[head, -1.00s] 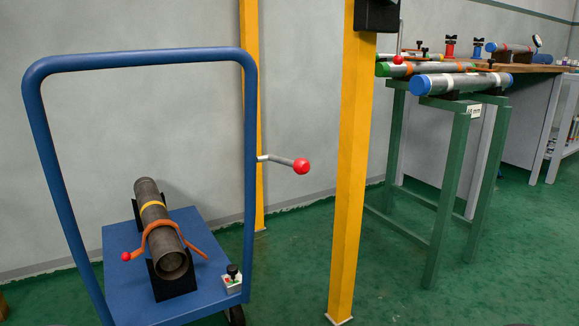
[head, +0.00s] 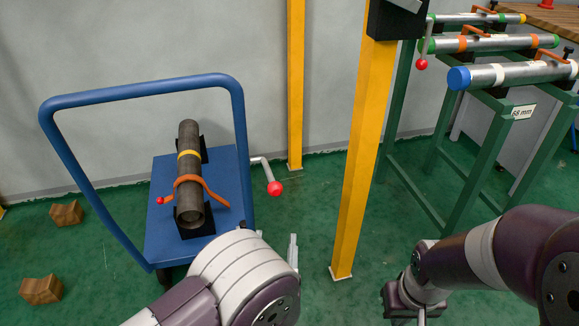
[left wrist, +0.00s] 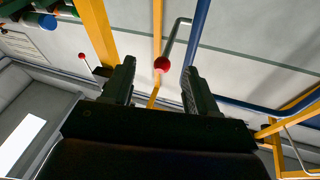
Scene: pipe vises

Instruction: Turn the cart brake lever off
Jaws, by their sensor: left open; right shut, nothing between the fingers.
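The cart brake lever is a bent grey rod with a red ball knob (head: 275,188), on the right upright of the blue cart (head: 163,228). In the left wrist view the knob (left wrist: 161,64) and rod appear between the fingertips of my left gripper (left wrist: 159,78), beyond them; I see no contact. My left gripper is open and empty. In the head view, my left arm hides most of it, just below the knob. My right gripper (head: 404,312) is shut and empty, low at the right, partly cut off by the frame's edge.
A dark pipe (head: 190,165) with an orange-handled clamp lies on the cart. A yellow post (head: 360,165) stands right of the lever. A green rack (head: 480,150) with pipes and another red-knobbed lever (head: 421,64) stands at right. Wooden blocks (head: 66,213) lie on the floor at left.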

